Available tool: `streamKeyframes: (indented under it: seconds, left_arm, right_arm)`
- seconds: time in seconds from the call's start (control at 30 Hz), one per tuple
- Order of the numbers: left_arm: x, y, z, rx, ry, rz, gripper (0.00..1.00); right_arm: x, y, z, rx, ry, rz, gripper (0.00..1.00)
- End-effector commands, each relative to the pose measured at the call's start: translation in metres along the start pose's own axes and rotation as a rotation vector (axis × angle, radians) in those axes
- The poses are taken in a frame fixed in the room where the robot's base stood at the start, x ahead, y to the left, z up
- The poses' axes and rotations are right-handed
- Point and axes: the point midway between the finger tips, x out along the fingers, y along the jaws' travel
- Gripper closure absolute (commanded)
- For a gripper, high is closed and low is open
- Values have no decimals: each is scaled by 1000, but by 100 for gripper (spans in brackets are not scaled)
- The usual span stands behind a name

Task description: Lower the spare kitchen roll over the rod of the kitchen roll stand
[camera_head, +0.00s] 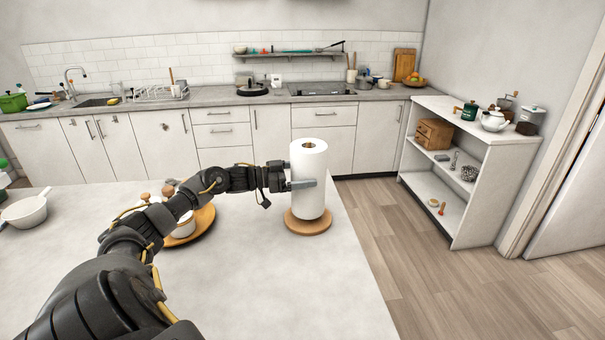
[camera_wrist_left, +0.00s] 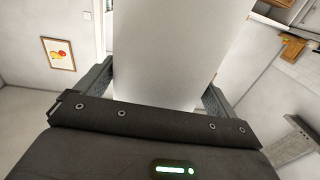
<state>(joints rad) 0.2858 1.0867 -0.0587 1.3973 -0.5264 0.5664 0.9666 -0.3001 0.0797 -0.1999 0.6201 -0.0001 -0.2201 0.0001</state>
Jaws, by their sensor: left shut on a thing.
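The spare kitchen roll (camera_head: 308,165) is white and upright, with its brown core hole open at the top. My left gripper (camera_head: 303,184) is shut on it from the left side, around its middle. In the left wrist view the roll (camera_wrist_left: 165,60) stands between both fingers. The round wooden base of the kitchen roll stand (camera_head: 308,226) is on the white table, directly beneath the roll. The rod is hidden, and no rod tip stands out above the roll. I cannot tell whether the roll's lower end touches the base. My right gripper is not in view.
A wooden tray (camera_head: 203,222) with white crockery lies left of the stand, partly behind my left arm. A white bowl (camera_head: 27,211) is at the table's far left. The table's right edge (camera_head: 362,245) is close to the stand. The table front is clear.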

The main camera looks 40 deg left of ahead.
Motion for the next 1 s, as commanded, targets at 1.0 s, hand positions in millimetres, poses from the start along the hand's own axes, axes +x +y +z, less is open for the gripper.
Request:
streamKeyframes:
  seconds: [1.0]
  left_arm:
    - [0,0,20,1,1,0,51]
  right_arm:
    - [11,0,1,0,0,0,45]
